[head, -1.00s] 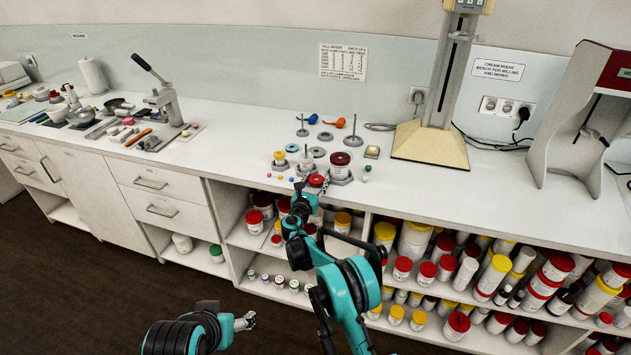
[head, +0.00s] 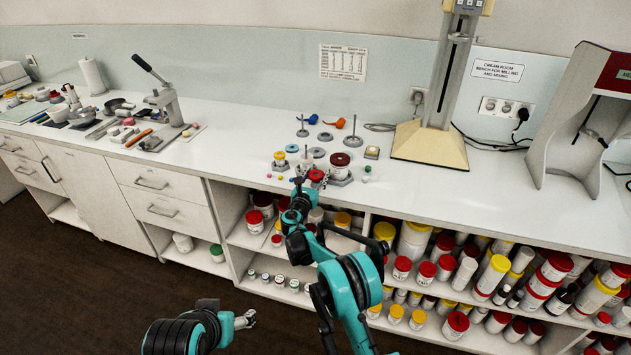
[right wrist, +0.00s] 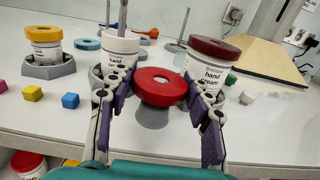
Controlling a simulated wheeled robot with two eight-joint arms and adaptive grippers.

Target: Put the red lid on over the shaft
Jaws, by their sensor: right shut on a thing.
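My right gripper (right wrist: 158,98) is shut on the red lid (right wrist: 160,84), a round lid with a small hole in its middle. The lid also shows in the head view (head: 316,174) at the bench's front edge. In the right wrist view, a grey shaft (right wrist: 123,16) rises from a white hand cream jar (right wrist: 121,48) without a lid, behind and left of the held lid. The lid is apart from the shaft. The shaft also shows in the head view (head: 306,152). My left gripper (head: 247,320) is low in front of the cabinets, and its jaws are too small to read.
A jar with a dark red lid (right wrist: 215,50) stands close on the right, and a yellow-lidded jar (right wrist: 43,34) stands left in a grey holder. Small coloured cubes, such as a blue one (right wrist: 70,100), lie in front. Bare stands (head: 302,130) are behind.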

